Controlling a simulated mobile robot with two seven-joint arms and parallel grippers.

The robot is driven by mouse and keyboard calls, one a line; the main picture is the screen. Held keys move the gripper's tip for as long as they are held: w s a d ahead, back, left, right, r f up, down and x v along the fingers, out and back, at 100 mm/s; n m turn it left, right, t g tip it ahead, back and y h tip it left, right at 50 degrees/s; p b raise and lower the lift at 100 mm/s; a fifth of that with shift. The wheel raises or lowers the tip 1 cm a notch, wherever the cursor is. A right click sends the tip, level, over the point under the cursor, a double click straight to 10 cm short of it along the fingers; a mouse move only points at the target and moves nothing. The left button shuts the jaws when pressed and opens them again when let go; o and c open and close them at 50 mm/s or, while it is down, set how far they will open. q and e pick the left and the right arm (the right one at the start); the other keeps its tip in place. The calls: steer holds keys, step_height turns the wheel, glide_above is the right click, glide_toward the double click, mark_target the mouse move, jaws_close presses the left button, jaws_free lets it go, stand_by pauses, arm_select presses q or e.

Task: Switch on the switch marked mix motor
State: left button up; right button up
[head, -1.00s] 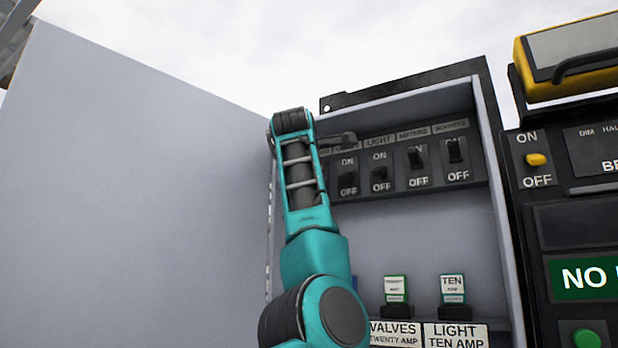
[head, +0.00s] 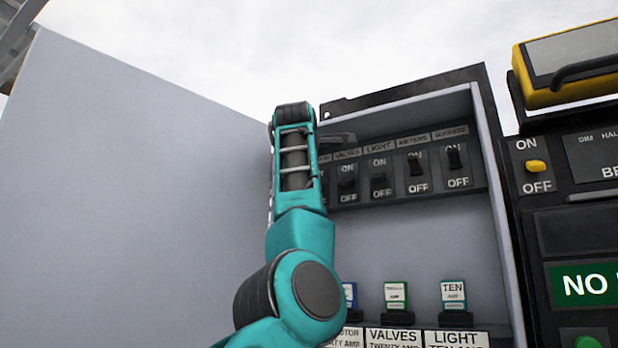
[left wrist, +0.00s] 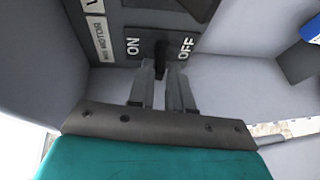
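In the left wrist view the switch (left wrist: 160,44), a dark plate with ON to the left and OFF to the right, sits beside a MIX MOTOR label (left wrist: 98,35). Its small black lever is partly hidden at my fingertips, so I cannot tell its tilt. My left gripper (left wrist: 161,76) is in front of it, its two grey fingers a little apart at the lever. Whether they touch it is unclear. In the head view my teal left arm hides this switch and most of the gripper. My right gripper is not in view.
A row of labelled switches (head: 415,172) continues right inside the open grey box (head: 430,235). Fuses (head: 396,296) stand below, above VALVES and LIGHT labels. A large grey panel (head: 130,180) is at left. A black panel with a yellow switch (head: 536,167) is at right.

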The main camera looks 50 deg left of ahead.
arm_select(q)
steer(key=o, duration=0.3)
steer(key=b+v, duration=0.3)
steer(key=v, duration=1)
